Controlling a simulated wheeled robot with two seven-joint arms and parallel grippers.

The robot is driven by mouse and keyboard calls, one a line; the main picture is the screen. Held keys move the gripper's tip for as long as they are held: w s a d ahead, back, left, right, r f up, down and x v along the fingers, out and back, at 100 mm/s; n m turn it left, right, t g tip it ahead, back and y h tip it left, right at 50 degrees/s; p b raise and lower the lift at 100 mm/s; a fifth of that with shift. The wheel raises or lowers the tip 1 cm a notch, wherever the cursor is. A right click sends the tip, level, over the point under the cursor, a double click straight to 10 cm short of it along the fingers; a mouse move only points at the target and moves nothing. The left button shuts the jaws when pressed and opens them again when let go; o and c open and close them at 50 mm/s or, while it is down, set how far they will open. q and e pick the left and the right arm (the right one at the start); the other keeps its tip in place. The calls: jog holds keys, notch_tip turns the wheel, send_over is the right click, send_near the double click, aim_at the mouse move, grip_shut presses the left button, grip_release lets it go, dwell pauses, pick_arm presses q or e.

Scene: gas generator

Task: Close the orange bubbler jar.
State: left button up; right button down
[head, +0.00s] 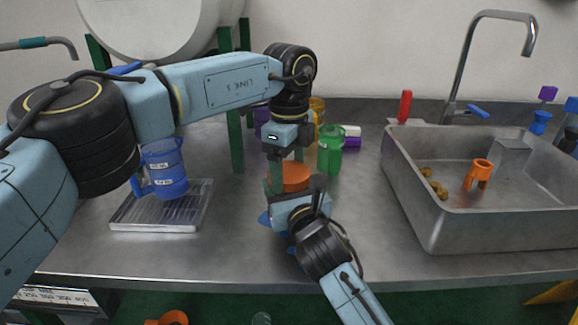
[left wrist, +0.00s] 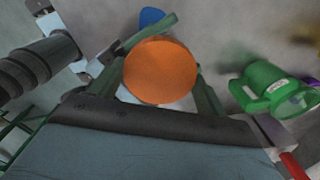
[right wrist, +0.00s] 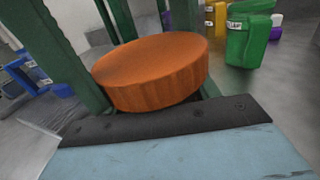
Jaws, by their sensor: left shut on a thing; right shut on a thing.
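The orange lid (head: 296,176) sits level at the front middle of the table, a round disc in the left wrist view (left wrist: 160,72) and a thick ribbed disc in the right wrist view (right wrist: 155,73). My left gripper (head: 287,178) points down from above, its green fingers on either side of the lid, shut on it. My right gripper (head: 291,192) comes in low from the front, shut on the jar below the lid. The jar's body is almost wholly hidden; blue parts (head: 264,218) show at its base. I cannot tell whether the lid is fully seated.
A blue jug (head: 165,168) stands on a ridged metal tray (head: 150,218) at the left. A green cup (head: 330,150) stands just behind the lid to the right. A metal sink (head: 430,215) with an orange piece (head: 479,174) inside is at the right.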

pick_arm(q)
jog(key=m, duration=0.7)
jog(key=shift+m, duration=0.3)
jog(key=m, duration=0.6)
jog(key=shift+m, duration=0.4)
jog(key=o, duration=1.1)
jog(key=shift+r, duration=2.25)
jog(key=shift+c, duration=0.5)
